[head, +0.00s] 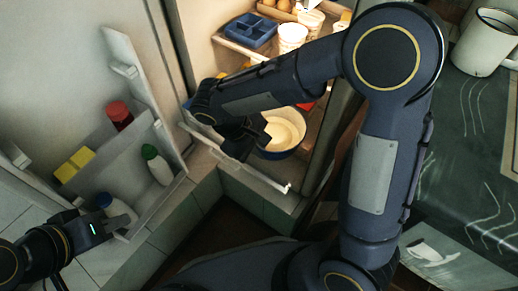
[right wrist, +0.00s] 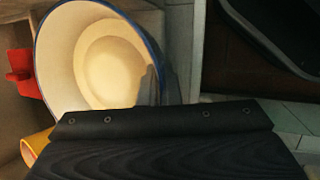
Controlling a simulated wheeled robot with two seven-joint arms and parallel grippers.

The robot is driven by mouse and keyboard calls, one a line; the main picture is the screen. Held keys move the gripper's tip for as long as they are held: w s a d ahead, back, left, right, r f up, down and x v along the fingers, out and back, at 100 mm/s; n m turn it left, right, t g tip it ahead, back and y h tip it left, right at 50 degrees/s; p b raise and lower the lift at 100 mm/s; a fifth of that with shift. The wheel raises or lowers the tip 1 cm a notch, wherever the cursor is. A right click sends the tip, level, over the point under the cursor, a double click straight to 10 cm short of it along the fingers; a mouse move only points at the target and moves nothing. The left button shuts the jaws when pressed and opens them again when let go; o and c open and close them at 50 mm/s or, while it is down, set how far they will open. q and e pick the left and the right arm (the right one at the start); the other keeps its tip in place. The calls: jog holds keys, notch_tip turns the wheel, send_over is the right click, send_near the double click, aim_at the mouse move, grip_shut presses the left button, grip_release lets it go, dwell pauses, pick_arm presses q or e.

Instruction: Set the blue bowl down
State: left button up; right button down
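The blue bowl (head: 288,146) has a blue outside and a cream inside. In the head view it is low in the open fridge, at the front. It also shows in the right wrist view (right wrist: 88,62), with its blue rim and pale inside facing the camera. My right gripper (head: 258,134) is at the bowl's left side. In the right wrist view its fingers (right wrist: 158,86) sit on either side of the bowl's rim, closed on the wall. I cannot tell whether the bowl's base touches the shelf. My left gripper (head: 112,224) is at the lower left, by the fridge door.
The shelf above has a blue tray (head: 246,33) and tubs (head: 292,37). A red item (right wrist: 22,72) lies beside the bowl.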

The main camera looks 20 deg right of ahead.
jog(key=shift+f, duration=0.1)
jog(key=c, duration=1.6)
grip_release()
jog(key=shift+c, duration=0.2)
jog(key=shift+r, duration=0.25)
jog(key=p+v, duration=0.5)
jog(key=v, duration=0.6)
jog(key=shift+a+r, duration=0.3)
